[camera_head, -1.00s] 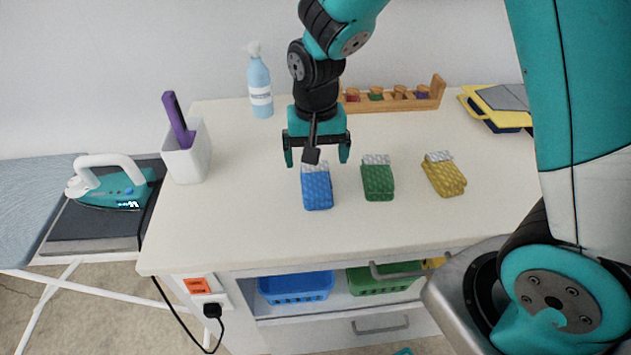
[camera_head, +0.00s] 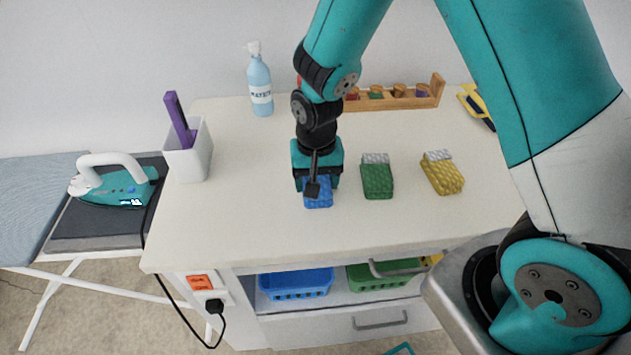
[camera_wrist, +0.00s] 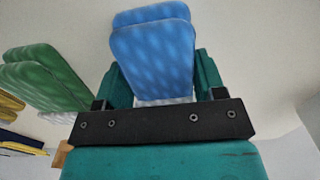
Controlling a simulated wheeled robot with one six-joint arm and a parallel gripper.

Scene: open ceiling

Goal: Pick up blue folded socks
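The blue folded socks (camera_head: 318,196) sit on the white tabletop, partly hidden in the head view by my gripper (camera_head: 318,188) above them. In the wrist view, the blue socks (camera_wrist: 155,55) stand between the two teal fingers of my gripper (camera_wrist: 163,85). The fingers lie against both sides of the socks, and the gap matches their width. The socks appear to rest on the table still.
Green folded socks (camera_head: 377,178) lie just right of the blue ones, with yellow folded socks (camera_head: 442,174) beyond. A white holder (camera_head: 188,155), a spray bottle (camera_head: 260,85) and a wooden rack (camera_head: 400,101) stand behind. The front left tabletop is clear.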

